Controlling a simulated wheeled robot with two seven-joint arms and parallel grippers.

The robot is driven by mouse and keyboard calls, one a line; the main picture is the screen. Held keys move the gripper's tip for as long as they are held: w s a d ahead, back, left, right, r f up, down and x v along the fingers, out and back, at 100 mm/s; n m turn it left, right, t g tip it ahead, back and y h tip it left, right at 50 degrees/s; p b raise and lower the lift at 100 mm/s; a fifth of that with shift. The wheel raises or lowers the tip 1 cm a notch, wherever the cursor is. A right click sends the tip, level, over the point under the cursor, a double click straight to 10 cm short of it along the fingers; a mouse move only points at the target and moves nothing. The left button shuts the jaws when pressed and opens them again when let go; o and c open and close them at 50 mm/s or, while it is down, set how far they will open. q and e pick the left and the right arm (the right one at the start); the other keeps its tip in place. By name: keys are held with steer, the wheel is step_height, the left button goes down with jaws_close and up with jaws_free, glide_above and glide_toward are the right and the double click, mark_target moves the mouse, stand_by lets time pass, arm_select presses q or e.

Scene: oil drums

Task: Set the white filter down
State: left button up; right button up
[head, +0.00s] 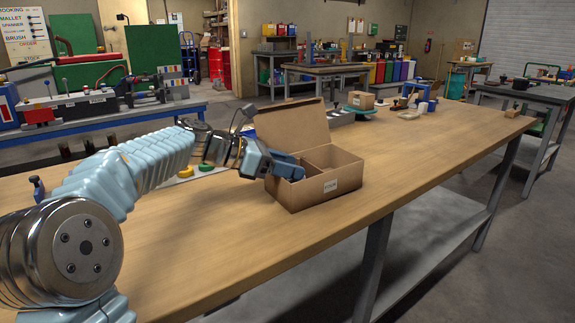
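My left gripper (285,166), with blue fingers, reaches in from the left over the left part of an open cardboard box (328,188). Its fingertips are at or just inside the box's left opening. I cannot tell whether the fingers are apart or shut, or whether they hold anything. The box has a raised lid at the back, an inner divider and a small white label on its front. I cannot make out a white filter in or near the gripper; the box's inside is mostly hidden. My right gripper is not in view.
The box stands on a long wooden workbench (440,145). Behind it are a small closed carton (361,100), a green dish-like item (357,113) and a beige ring-shaped item (411,114). Yellow and green round pieces (186,171) lie left of the box.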

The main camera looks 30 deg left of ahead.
arm_select(q)
steer(key=shift+d+f, duration=0.15)
steer(key=shift+f, duration=0.35)
steer(key=shift+r, duration=0.3)
steer(key=r+v, duration=0.1)
steer(key=v, duration=1.1)
